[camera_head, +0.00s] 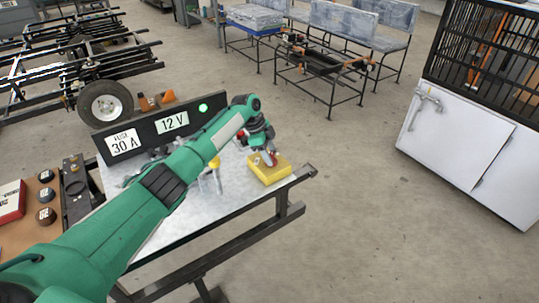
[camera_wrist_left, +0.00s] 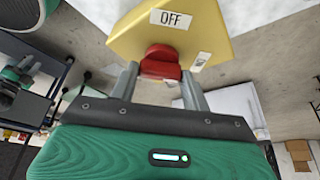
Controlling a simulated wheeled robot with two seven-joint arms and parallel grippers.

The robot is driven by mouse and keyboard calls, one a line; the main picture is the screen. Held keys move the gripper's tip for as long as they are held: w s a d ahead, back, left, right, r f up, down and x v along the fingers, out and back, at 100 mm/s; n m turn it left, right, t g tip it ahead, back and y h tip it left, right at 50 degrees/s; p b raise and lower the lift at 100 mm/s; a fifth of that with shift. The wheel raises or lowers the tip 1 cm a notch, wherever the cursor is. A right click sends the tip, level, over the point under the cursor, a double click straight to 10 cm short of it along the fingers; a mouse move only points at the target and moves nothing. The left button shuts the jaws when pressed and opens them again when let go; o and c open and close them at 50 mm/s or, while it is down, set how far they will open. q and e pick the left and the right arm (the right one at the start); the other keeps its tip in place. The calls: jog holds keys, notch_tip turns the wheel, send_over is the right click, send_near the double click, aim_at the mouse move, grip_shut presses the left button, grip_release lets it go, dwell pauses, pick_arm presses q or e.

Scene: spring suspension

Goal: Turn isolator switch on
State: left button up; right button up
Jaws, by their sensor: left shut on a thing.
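The isolator switch is a yellow box (camera_head: 274,172) on the near right corner of the table; it also shows in the left wrist view (camera_wrist_left: 205,32). Its red knob (camera_wrist_left: 160,62) sits on the face with an "OFF" label (camera_wrist_left: 170,18) above it. A second small white label (camera_wrist_left: 201,61) lies to the knob's right, too small to read. My left gripper (camera_wrist_left: 160,80) is shut on the red knob, one finger on each side. In the head view my left gripper (camera_head: 265,152) is over the box and hides part of the knob. My right gripper is not in view.
A black panel (camera_head: 152,132) with "FUSE 30 A" and "12 V" labels and a green round light (camera_head: 203,107) stands at the table's back. A yellow-topped tool (camera_head: 214,163) is beside my left arm. The grey tabletop (camera_head: 205,220) is clear in front.

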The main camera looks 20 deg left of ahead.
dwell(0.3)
pick_arm(q)
jog(key=o, duration=1)
jog(key=shift+r, duration=0.1)
jog(key=v, duration=1.3)
jog(key=shift+r, duration=0.3)
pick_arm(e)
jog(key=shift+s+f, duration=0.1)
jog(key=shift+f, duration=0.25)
pick_arm(q)
jog(key=shift+a, duration=0.1)
